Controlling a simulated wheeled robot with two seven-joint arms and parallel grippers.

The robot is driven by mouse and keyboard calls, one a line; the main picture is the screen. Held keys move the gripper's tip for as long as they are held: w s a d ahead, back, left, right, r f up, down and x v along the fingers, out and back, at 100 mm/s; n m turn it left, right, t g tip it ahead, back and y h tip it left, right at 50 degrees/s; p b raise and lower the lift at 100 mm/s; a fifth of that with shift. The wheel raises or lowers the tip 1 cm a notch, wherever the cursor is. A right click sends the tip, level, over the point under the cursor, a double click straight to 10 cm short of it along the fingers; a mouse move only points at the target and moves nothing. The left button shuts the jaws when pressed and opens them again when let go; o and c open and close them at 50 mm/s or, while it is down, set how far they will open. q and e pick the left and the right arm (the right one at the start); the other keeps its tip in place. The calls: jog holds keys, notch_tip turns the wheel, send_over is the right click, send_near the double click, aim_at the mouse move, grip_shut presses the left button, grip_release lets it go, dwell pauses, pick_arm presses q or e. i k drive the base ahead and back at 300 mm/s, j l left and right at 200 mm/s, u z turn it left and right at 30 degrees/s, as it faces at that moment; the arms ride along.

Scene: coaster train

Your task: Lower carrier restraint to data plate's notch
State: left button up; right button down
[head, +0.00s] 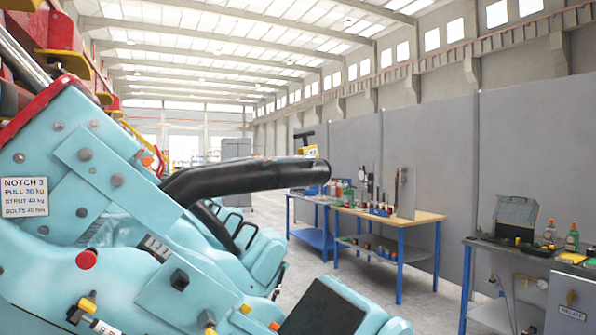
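The carrier is a light-blue coaster body (60,265) filling the left of the head view. Its data plate (24,197) is white, at the far left, and reads "NOTCH 3", with lines for pull, strut and bolts in small print. The restraint looks to be the thick black padded bar (240,178), which rises from the carrier and extends right, nearly level, with its free end raised above the seats. A small yellow and black item (307,149) shows at the bar's far end; I cannot tell what it is. Neither gripper is in view.
A red knob (86,259) and yellow-tipped fittings (87,305) sit on the carrier's side. More light-blue seats (262,255) stand behind the bar. A wooden-topped workbench (420,217) and a dark bench with bottles (470,243) stand along the right wall. Grey floor lies between.

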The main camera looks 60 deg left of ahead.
aim_at(187, 186)
jog(key=u, duration=2.05)
